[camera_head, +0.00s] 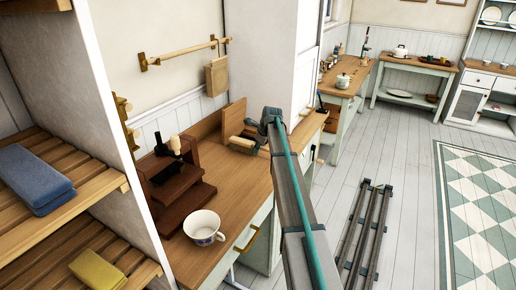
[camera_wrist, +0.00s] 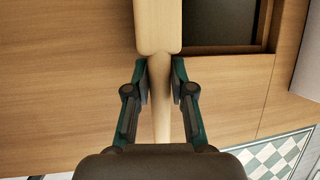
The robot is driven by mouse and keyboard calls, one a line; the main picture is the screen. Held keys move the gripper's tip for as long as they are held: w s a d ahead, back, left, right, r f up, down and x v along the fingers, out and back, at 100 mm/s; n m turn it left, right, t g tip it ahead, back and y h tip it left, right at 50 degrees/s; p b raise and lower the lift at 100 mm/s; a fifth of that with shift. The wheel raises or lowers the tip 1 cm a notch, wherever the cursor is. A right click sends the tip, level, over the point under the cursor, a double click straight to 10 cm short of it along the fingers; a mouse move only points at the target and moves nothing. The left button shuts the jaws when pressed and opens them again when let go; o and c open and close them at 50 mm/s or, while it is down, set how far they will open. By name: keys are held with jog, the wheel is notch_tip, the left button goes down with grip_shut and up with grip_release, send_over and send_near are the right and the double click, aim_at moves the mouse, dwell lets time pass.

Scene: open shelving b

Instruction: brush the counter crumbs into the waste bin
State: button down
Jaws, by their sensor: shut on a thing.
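A pale wooden brush (camera_wrist: 158,28) fills the top middle of the wrist view. My gripper (camera_wrist: 160,88) is shut on its handle, with one finger on each side. In the head view my gripper (camera_head: 270,120) is over the far part of the wooden counter (camera_head: 237,202), with the brush (camera_head: 244,143) just left of it. A dark rectangular opening or tray (camera_wrist: 226,22) lies right of the brush in the wrist view; I cannot tell whether it is the waste bin. No crumbs can be made out. The bristles are hidden in the wrist view.
A white cup (camera_head: 203,226) stands near the counter's front. A dark brown stepped stand (camera_head: 180,192) is behind it against the wall. An upright board (camera_head: 234,116) is near the brush. Shelves with a blue folded cloth (camera_head: 33,180) and yellow cloth (camera_head: 98,268) are left.

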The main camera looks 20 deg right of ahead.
dwell(0.3)
jog(key=shift+r+p, duration=1.95)
jog(key=shift+r, duration=1.6)
